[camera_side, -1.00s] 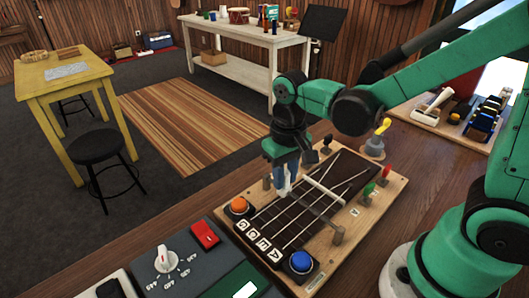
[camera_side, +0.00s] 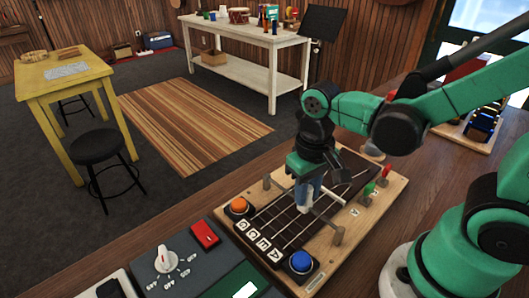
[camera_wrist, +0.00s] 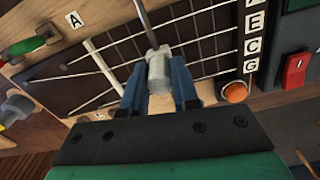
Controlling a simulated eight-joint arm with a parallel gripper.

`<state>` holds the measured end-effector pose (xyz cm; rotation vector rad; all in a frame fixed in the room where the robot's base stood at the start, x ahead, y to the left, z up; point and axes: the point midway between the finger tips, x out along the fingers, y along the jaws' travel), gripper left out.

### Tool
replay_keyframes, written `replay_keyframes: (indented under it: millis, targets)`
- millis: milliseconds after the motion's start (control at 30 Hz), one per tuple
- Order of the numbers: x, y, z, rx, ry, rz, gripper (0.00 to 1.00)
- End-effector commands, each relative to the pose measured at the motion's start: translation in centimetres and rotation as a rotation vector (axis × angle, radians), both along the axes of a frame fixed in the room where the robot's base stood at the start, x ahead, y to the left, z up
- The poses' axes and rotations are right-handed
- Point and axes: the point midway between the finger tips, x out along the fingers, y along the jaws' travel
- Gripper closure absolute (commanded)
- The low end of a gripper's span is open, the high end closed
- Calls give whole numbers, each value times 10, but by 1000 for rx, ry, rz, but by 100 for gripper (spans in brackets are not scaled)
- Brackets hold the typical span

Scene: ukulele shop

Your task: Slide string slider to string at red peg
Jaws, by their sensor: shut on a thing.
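The string slider is a pale grey block (camera_wrist: 158,73) on a metal rod (camera_side: 325,222) that crosses the dark string board (camera_side: 262,226). My gripper (camera_side: 304,198) is shut on the slider, with a blue finger on either side of it in the wrist view (camera_wrist: 159,88). The slider (camera_side: 304,209) sits near the middle of the rod, over the strings. The red peg (camera_side: 368,190) stands at the board's right end, next to a green peg (camera_side: 384,175). My gripper hides part of the strings, so I cannot tell which string is under the slider.
An orange button (camera_side: 239,206) and a blue button (camera_side: 300,262) flank the lettered left end. A tuner box with a white dial (camera_side: 166,260) and a red switch (camera_side: 205,236) lies in front. Posts (camera_side: 338,236) hold the rod. My arm hides the far pegs.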

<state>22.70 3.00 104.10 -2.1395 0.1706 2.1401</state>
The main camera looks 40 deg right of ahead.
Motion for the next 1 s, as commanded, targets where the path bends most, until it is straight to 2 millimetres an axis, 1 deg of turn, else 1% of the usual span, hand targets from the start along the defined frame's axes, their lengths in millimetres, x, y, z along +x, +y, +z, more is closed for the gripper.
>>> replay_keyframes:
  millis: [67, 100, 167, 200, 567, 667, 1000]
  targets:
    - [0, 0, 0, 1, 0, 0, 100]
    - [0, 0, 0, 1, 0, 1, 67]
    - [0, 0, 0, 1, 0, 1, 50]
    - [0, 0, 0, 1, 0, 1, 43]
    - [0, 0, 2, 0, 0, 0, 43]
    - [0, 0, 9, 0, 0, 0, 43]
    - [0, 0, 45, 1, 0, 0, 43]
